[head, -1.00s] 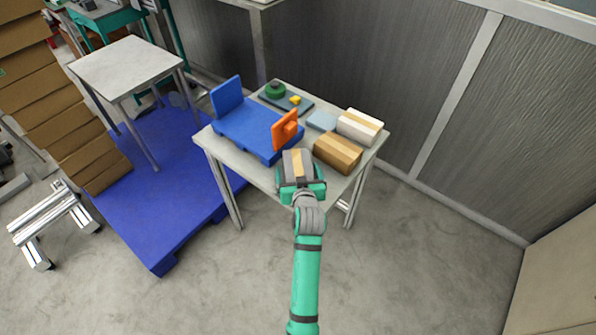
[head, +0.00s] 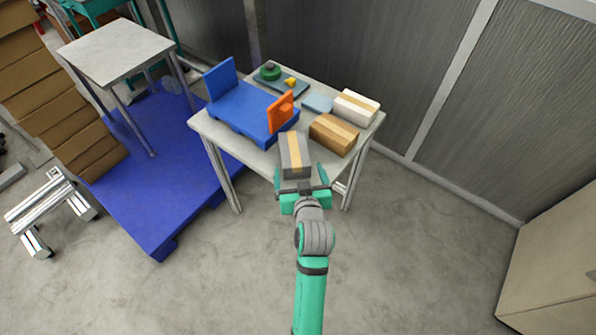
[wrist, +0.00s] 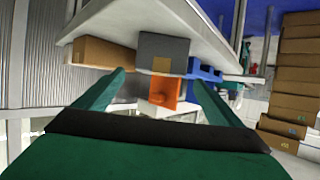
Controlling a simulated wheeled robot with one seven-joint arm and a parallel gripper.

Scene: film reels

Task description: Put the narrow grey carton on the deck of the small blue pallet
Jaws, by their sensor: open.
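The narrow grey carton (head: 296,158), with a tan tape band, is at the near edge of the table, in front of the small blue pallet. Its grey end also shows in the wrist view (wrist: 163,47). The small blue pallet (head: 238,112) lies on the table with a blue upright panel at its left end and an orange upright piece (head: 281,110) at its right. My gripper (head: 300,176) is open and empty at the carton's near end, its fingers apart. In the wrist view the carton shows beyond the fingertips. The carton's underside is hidden.
A brown box (head: 334,134) and a white box (head: 356,106) stand right of the carton. A flat light-blue item (head: 317,103) and a dark tray (head: 282,84) with a green round thing lie behind. A large blue pallet (head: 150,190) lies on the floor at left.

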